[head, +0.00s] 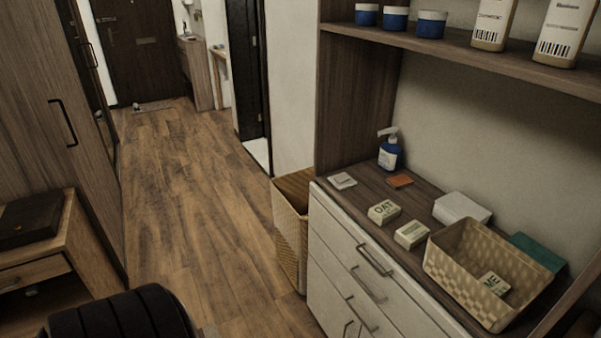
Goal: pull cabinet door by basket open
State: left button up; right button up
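A white cabinet (335,245) with a dark wood top stands at the lower right, its front facing left. It has drawers with bar handles, and low on its front are cabinet doors (328,301) with two upright handles (348,328) side by side. The doors look shut; their lower part is cut off by the frame edge. A tall woven basket (289,240) stands on the floor against the cabinet's far end. A second, light woven basket (462,282) sits on the cabinet top with a labelled block in it. Neither of my grippers shows.
A pump bottle (390,153), several small boxes and a white box (461,209) lie on the cabinet top, under a shelf (450,47). A wooden desk (75,235) stands at left. The wood floor (190,210) between is clear.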

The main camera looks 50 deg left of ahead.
aim_at(328, 306)
jog(key=u, duration=1.3)
